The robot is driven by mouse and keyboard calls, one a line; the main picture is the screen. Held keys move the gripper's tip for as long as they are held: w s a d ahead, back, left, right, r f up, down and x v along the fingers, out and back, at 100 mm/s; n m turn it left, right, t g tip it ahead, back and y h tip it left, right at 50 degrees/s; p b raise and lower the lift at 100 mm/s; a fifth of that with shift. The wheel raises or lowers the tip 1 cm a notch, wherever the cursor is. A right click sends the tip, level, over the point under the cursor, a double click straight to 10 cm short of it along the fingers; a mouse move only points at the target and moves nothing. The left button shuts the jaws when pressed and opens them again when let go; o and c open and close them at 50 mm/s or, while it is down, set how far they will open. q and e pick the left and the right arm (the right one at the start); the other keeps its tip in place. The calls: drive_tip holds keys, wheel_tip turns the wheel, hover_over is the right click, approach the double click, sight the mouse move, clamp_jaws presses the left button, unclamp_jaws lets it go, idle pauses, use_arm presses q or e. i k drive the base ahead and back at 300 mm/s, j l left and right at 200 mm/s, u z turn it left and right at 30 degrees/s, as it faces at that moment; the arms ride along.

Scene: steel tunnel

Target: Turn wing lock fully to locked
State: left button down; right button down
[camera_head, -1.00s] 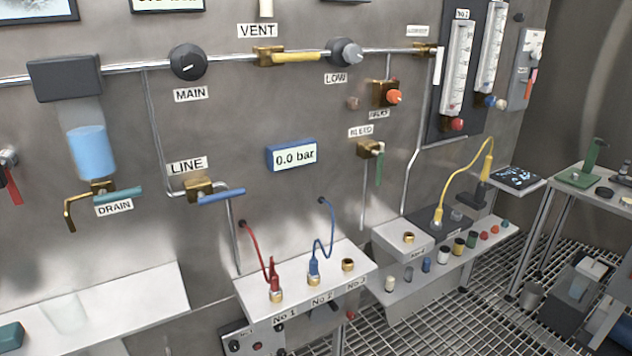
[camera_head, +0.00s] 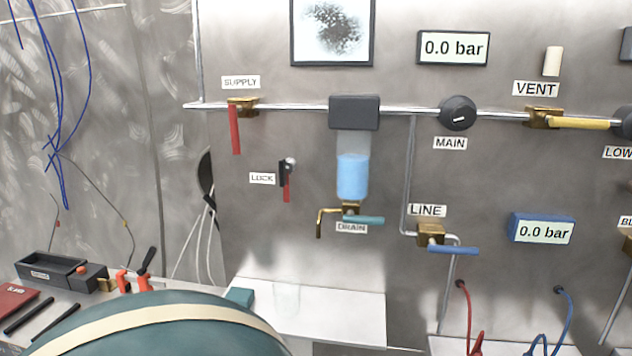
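The wing lock (camera_head: 286,178) is on the steel wall beside the label LOCK (camera_head: 262,178). It has a dark body, a pale round knob at its top and a red wing that hangs straight down. It is left of the blue-filled bowl (camera_head: 352,176) and below the supply valve (camera_head: 241,106). Nothing covers it. Neither of my grippers is in view.
The drain valve (camera_head: 362,219) with its teal handle sits right of the lock. A white shelf (camera_head: 330,318) juts out below. A large rounded teal shape (camera_head: 160,335) with a cream band fills the bottom foreground. A tool bench (camera_head: 60,320) stands at the left.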

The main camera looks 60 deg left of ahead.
sight(283, 170)
drive_tip(key=u, duration=2.1)
